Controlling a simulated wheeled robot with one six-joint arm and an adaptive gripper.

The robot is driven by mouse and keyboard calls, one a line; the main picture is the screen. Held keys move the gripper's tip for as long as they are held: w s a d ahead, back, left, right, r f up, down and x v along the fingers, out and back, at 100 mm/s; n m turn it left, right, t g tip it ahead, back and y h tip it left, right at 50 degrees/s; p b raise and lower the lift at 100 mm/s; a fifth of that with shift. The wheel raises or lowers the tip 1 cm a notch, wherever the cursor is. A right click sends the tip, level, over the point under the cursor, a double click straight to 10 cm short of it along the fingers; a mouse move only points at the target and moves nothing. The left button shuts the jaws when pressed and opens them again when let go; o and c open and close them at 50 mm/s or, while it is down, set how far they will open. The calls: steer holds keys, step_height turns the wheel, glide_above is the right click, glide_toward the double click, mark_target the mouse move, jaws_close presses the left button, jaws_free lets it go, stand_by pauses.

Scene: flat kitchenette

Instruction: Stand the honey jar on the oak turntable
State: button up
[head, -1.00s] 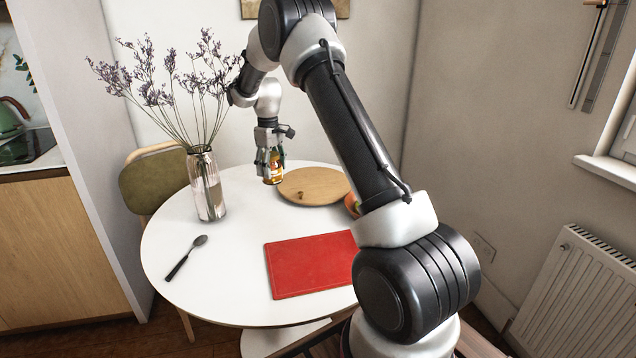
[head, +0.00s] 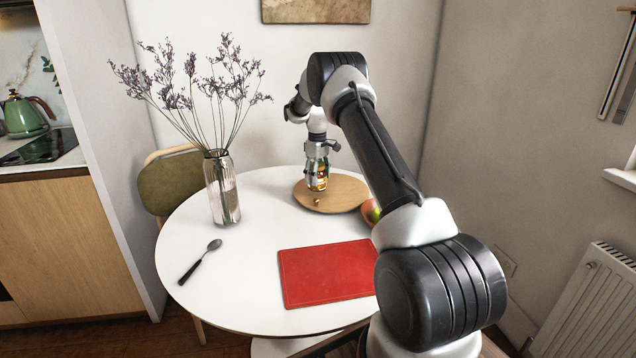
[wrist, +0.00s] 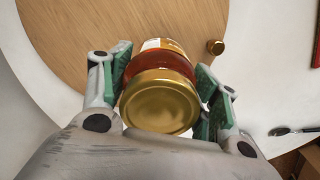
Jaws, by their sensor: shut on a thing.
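The honey jar (head: 318,184) is amber with a gold lid. In the wrist view the jar (wrist: 160,98) is between the green pads of my gripper (wrist: 160,95), lid toward the camera. My gripper (head: 318,174) is shut on it. The round oak turntable (head: 345,195) is on the white table, and the jar is over its left part. The jar looks upright; I cannot tell whether its base touches the wood. The turntable (wrist: 85,45) fills much of the wrist view behind the jar.
A small gold object (head: 317,202) lies on the turntable by the jar. An apple (head: 371,211) is at its right edge. A glass vase (head: 222,188) with dried flowers stands left. A red board (head: 327,274) and a dark spoon (head: 200,261) lie nearer on the table.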

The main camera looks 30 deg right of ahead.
steer(key=shift+f, duration=1.25)
steer(key=shift+f, duration=0.1)
steer(key=o, duration=1.4)
steer(key=shift+o, duration=0.2)
